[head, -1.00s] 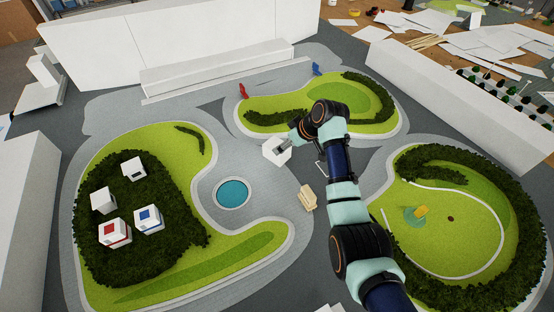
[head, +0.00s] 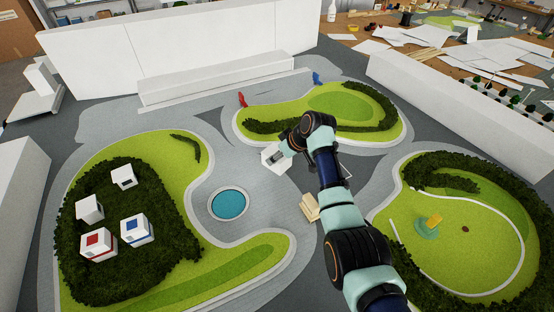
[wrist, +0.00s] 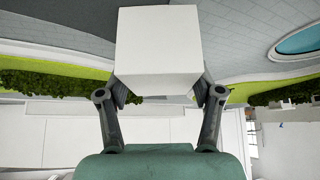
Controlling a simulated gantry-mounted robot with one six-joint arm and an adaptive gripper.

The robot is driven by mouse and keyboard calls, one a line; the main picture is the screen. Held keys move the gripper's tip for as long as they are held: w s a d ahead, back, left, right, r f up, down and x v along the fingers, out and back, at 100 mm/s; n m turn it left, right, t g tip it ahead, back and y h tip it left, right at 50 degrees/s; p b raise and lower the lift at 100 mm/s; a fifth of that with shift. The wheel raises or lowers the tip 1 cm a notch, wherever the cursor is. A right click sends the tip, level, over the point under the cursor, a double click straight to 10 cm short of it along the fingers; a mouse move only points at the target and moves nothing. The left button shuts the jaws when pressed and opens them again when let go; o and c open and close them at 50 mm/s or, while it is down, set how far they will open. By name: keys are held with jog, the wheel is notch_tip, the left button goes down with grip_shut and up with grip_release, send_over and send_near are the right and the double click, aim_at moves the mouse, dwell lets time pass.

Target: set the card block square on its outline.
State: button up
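The card block (head: 271,160) is a plain white cube, in the head view above the grey paving between the round pond and the upper green island. In the wrist view the block (wrist: 159,45) sits between the two fingers of my gripper (wrist: 160,92), with one finger against each side. My gripper (head: 277,157) also shows in the head view, partly covering the block. Whether the block touches the paving cannot be told. A thin white line (head: 346,174) on the paving, right of my arm, may be part of the outline; my arm hides the rest.
A blue pond (head: 228,205) lies lower left of the block and a small wooden bench (head: 310,207) lower right. Red (head: 242,99) and blue (head: 316,78) figures stand behind. White cubes (head: 124,177) stand on the left hedge. Grey paving surrounds the block.

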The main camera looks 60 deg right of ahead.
jog(key=c, duration=0.5)
jog(key=shift+r+p, duration=0.85)
jog(key=shift+p, duration=0.1)
jog(key=shift+r+p, duration=1.65)
jog(key=shift+p, duration=0.05)
